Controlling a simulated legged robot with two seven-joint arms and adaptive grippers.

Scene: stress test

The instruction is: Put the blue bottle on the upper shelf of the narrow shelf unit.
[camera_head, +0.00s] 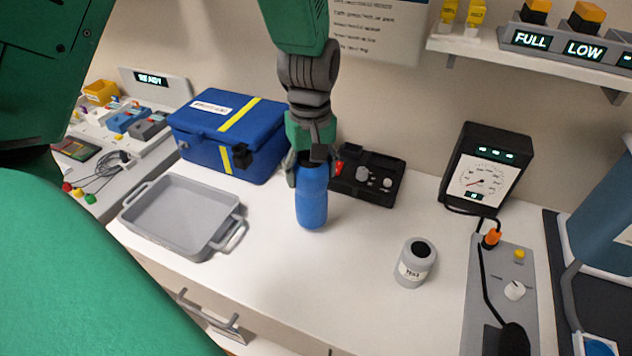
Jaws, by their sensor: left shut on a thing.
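The blue bottle (312,203) is upright near the middle of the head camera view, over the white counter. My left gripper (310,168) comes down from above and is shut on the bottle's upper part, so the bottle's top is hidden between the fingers. I cannot tell whether the bottle's base touches the counter. I cannot make out a narrow shelf unit in this view. My right gripper is not in view.
A grey tray (165,246) and a blue case (212,157) with yellow stripes are left of the bottle. A black box (388,200) sits just right behind it. A grey jar (407,284) and a gauge (505,145) stand farther right. A wall shelf (481,47) is upper right.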

